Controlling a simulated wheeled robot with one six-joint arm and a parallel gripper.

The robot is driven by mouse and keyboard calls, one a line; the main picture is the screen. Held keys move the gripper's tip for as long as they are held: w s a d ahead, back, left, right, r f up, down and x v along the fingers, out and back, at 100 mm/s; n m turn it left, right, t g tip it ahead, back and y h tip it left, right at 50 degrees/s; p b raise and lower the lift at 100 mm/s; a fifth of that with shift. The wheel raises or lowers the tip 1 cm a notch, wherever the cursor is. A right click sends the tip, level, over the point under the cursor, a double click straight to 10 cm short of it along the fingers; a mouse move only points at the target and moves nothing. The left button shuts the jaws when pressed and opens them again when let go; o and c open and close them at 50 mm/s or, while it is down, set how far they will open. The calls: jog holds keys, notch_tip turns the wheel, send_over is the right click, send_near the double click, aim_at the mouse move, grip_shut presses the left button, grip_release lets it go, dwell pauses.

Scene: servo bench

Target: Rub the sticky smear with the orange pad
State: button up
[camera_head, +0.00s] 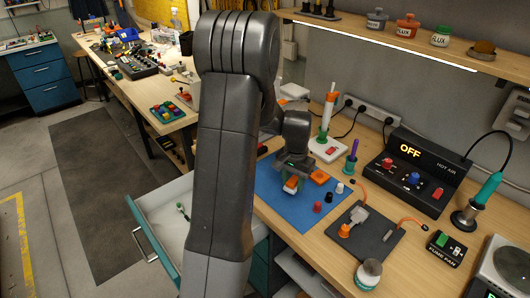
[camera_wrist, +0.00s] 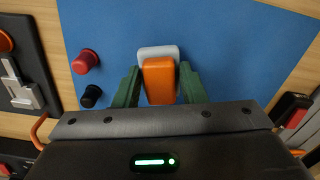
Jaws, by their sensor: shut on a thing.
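My gripper (camera_wrist: 159,88) is shut on the orange pad (camera_wrist: 159,80), with one green finger on each side of it. A light grey part shows at the pad's far end in the wrist view. In the head view the pad (camera_head: 291,184) is below my gripper, over the blue mat (camera_head: 275,203). The mat (camera_wrist: 235,50) fills most of the wrist view behind the pad. I cannot tell whether the pad touches the mat. I cannot make out the sticky smear in either view.
A red cap (camera_head: 317,207), a black cap (camera_head: 328,197) and a white cap (camera_head: 339,187) stand right of my gripper. Another orange item (camera_head: 319,177) is close by. A dark pad (camera_head: 375,250) and the hot air station (camera_head: 415,172) are further right. A drawer (camera_head: 160,215) stands open at left.

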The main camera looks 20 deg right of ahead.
jog(key=shift+r+p, duration=1.3)
jog(key=shift+r, duration=1.15)
jog(key=shift+d, duration=0.1)
